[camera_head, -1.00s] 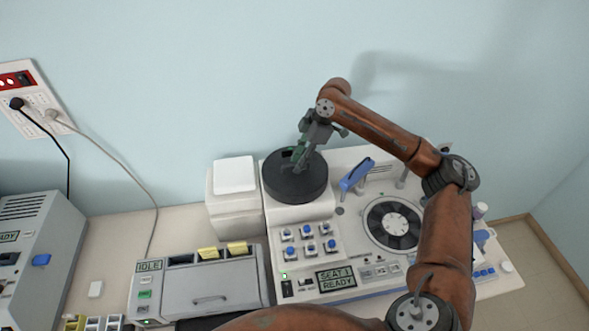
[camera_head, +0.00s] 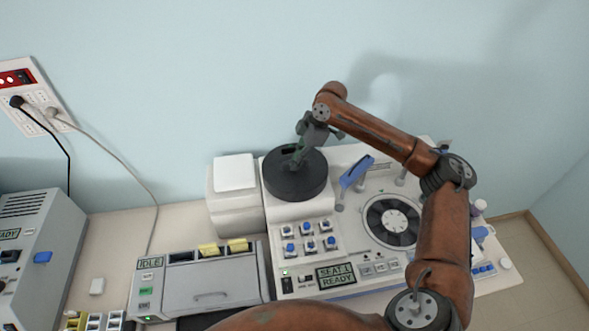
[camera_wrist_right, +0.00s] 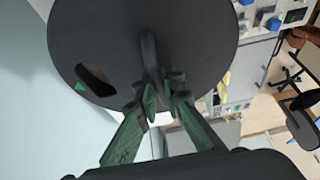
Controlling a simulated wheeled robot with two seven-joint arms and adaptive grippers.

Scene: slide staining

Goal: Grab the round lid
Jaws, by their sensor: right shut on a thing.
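The round lid (camera_head: 289,184) is a dark disc on the white machine, left of its fan-like rotor. It also fills the upper part of the right wrist view (camera_wrist_right: 205,45), with a raised bar handle across its middle and a dark slot near one edge. My right gripper (camera_head: 298,158) reaches down onto the lid from above. In the right wrist view its green fingers (camera_wrist_right: 163,88) are closed on the lid's handle. I cannot tell any gap under the lid. My left gripper is not in view.
The white machine (camera_head: 345,225) carries a blue lever (camera_head: 355,172), a rotor (camera_head: 392,221) and several buttons. A white box (camera_head: 235,174) stands just left of the lid. A grey unit (camera_head: 205,287) sits in front on the left. The wall is close behind.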

